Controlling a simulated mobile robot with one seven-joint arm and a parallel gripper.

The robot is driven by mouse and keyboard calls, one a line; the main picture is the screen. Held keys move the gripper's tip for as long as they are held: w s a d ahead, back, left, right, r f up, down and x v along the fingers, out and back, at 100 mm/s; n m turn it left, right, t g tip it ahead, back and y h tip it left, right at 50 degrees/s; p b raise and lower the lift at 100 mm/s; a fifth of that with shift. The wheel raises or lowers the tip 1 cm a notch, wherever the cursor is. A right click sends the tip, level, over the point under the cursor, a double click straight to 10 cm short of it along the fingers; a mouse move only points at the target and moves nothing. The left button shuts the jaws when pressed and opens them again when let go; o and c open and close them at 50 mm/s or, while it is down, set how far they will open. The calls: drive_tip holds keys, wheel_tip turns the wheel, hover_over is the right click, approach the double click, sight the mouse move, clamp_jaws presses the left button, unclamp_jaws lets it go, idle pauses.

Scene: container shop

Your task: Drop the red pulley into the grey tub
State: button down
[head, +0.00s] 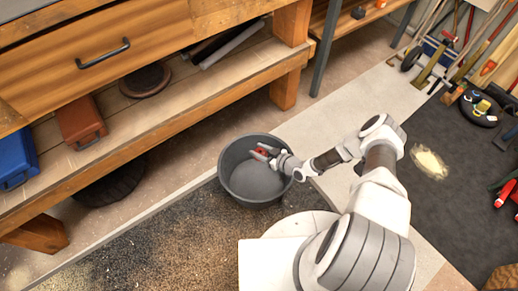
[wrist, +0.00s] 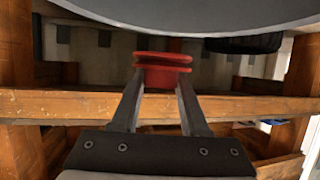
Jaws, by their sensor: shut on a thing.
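The grey tub (head: 240,188) stands on the floor near the middle of the head view, its open top facing up. My gripper (head: 263,152) reaches in from the right, and its fingers are over the tub's opening. It is shut on the red pulley (head: 260,151), which is small and partly hidden by the fingers in this view. In the wrist view the grooved red pulley (wrist: 162,68) sits between the two fingertips of my gripper (wrist: 161,82). A curved grey surface, seemingly the tub (wrist: 210,14), crosses the top of that view.
A wooden workbench (head: 170,130) with a low shelf runs along the left, holding a blue box (head: 17,160) and a red-brown box (head: 82,123). A dark mat (head: 450,200) with tools lies at the right. Speckled floor (head: 150,240) in front of the bench is free.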

drive_tip(key=shift+f, duration=0.6)
drive_tip(key=shift+c, duration=1.6)
unclamp_jaws()
drive_tip(key=shift+d+r, duration=0.1)
